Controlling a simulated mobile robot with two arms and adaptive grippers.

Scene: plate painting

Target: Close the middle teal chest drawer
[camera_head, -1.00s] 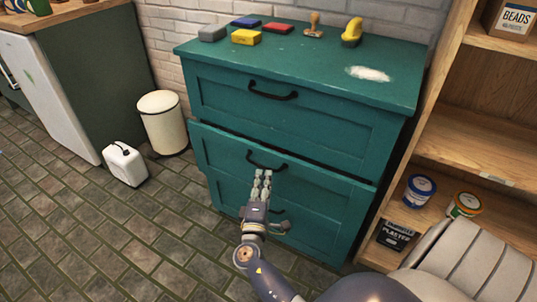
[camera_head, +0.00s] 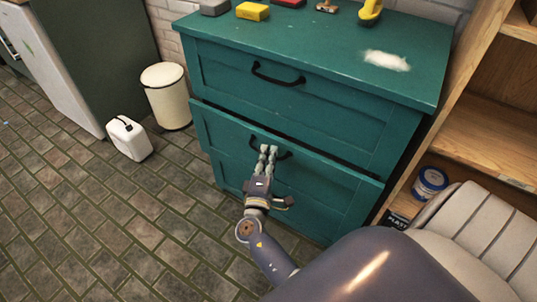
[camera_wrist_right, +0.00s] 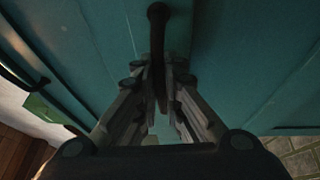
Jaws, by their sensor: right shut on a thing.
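The teal chest (camera_head: 425,75) stands in front of me in the head view. Its middle drawer (camera_head: 325,185) sticks out a little beyond the front, with a dark gap above it. The top drawer (camera_head: 325,105) looks shut. My right gripper (camera_head: 268,151) is at the middle drawer's black handle (camera_head: 285,155), its fingers shut on it. In the right wrist view the handle (camera_wrist_right: 157,40) runs down between the fingers (camera_wrist_right: 158,85). The bottom drawer is mostly hidden behind the middle drawer and my arm. My left gripper is not in view.
On the chest top are a yellow block (camera_head: 252,11), a grey block (camera_head: 214,7), a yellow tool (camera_head: 370,12) and a white powder patch (camera_head: 386,61). A wooden shelf (camera_head: 480,120) stands close on the right.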

